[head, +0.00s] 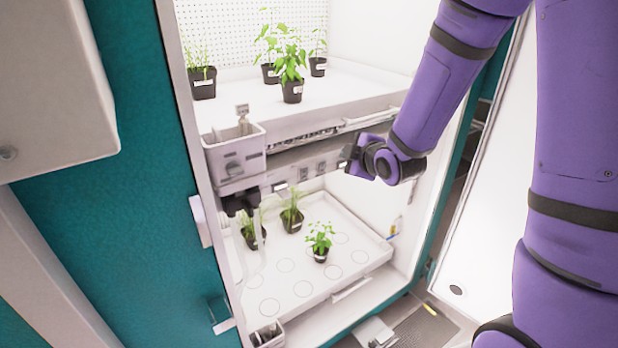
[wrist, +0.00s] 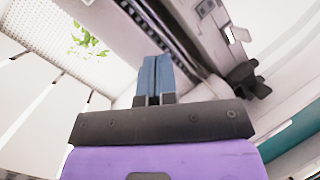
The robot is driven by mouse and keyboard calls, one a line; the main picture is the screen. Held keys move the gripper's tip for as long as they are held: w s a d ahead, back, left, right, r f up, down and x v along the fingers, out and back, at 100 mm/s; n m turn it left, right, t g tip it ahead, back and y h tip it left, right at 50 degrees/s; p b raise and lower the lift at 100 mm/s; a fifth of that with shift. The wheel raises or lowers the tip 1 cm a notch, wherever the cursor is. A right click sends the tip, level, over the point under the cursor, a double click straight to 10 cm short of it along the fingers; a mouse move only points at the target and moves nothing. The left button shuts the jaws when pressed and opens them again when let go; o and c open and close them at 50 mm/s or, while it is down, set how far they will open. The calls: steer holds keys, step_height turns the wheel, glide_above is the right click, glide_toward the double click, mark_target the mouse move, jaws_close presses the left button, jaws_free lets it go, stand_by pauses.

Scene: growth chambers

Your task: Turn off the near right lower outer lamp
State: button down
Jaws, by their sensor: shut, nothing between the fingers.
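A pale strip with several small switches (head: 304,173) runs along the front edge under the upper shelf, above the lower chamber. My gripper (head: 350,156) is at the right part of this strip, and my forearm and wrist hide what lies behind it. In the wrist view the blue fingers (wrist: 156,64) are shut together and empty, pointing towards the shelf underside. A small white switch-like part (wrist: 237,34) shows on the pale panel to the right of the fingers. I cannot tell whether the fingertips touch a switch, or which one belongs to the named lamp.
The upper shelf (head: 355,90) and the lower tray (head: 300,290) hold potted plants. A grey-white box (head: 235,158) and dark fittings (head: 240,203) are left of the switches. The white open door (head: 500,170) stands at right. The lower tray's front right is free.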

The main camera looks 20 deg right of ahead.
mark_target(304, 172)
step_height(304, 172, down, 14)
steer(key=s+a+n+t+y, duration=0.2)
steer(key=n+t+y, duration=0.1)
steer(key=n, duration=0.4)
steer(key=shift+s+a+r+t+y, duration=0.2)
steer(key=shift+s+a+t+y, duration=0.15)
steer(key=shift+t, duration=0.55)
steer(key=shift+w+a, duration=0.1)
steer(key=x, duration=1.4)
